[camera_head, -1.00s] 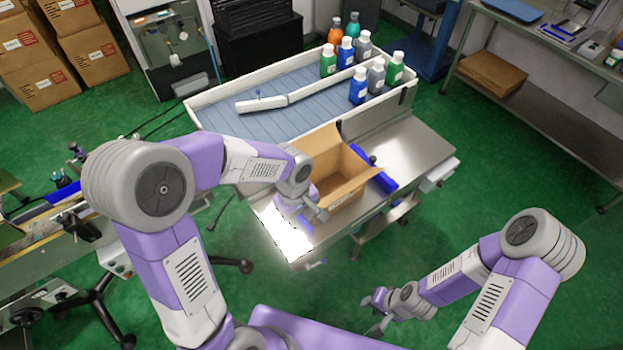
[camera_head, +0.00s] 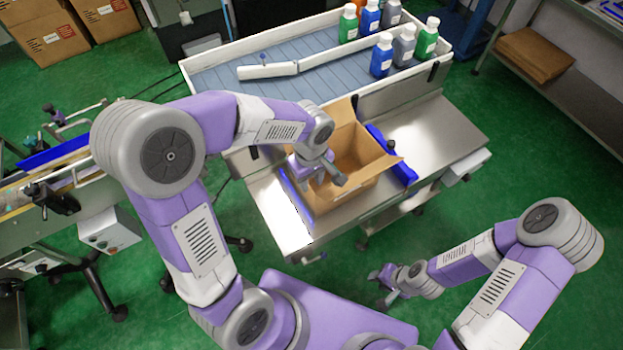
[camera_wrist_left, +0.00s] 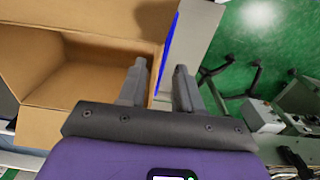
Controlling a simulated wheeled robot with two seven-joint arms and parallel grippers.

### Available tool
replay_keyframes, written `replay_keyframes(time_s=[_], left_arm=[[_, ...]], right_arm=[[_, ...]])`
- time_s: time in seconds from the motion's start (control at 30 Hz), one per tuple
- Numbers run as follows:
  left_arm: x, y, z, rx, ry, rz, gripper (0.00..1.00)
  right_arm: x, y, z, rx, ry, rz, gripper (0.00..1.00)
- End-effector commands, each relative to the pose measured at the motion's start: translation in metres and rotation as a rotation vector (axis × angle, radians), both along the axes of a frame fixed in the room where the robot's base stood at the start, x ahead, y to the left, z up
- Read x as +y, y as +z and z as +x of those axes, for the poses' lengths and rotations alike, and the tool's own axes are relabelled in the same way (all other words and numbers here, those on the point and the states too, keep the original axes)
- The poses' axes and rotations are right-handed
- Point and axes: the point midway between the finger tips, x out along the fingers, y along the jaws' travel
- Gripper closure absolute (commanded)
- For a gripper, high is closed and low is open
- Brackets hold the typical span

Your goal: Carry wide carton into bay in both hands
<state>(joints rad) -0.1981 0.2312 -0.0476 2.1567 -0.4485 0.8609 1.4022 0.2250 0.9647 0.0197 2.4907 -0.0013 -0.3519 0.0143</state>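The open brown carton (camera_head: 366,152) sits upright on the steel bench, its flaps spread. It also fills the upper left of the left wrist view (camera_wrist_left: 75,83). My left gripper (camera_head: 326,180) is open at the carton's left wall. In the left wrist view its fingers (camera_wrist_left: 161,78) are apart, one in front of the carton's inside and one past the wall; whether they touch it I cannot tell. My right gripper (camera_head: 382,284) is open and empty, low over the floor, well away from the carton. Which part is the bay I cannot tell.
Blue guides flank the carton, one on the right (camera_head: 408,173) and one on the left (camera_head: 296,196). The steel top (camera_head: 440,130) right of it is bare. Several bottles (camera_head: 381,57) stand on the conveyor (camera_head: 225,82) behind.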

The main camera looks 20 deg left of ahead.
Motion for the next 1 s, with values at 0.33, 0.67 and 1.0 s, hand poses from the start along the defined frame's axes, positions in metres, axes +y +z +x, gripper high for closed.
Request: replay_keyframes(time_s=[0.33,0.67,1.0], left_arm=[[0.0,-0.01,0.0,0.001,0.0,0.0,0.66],[0.0,-0.059,0.0,0.002,-0.001,0.0,0.66],[0.0,-0.075,0.0,0.0,0.0,0.0,0.66]], right_arm=[[0.0,-0.003,0.0,-0.001,0.0,0.0,0.66],[0.0,-0.02,0.0,-0.001,0.0,0.0,0.66],[0.0,-0.024,0.0,0.0,0.0,0.0,0.66]])
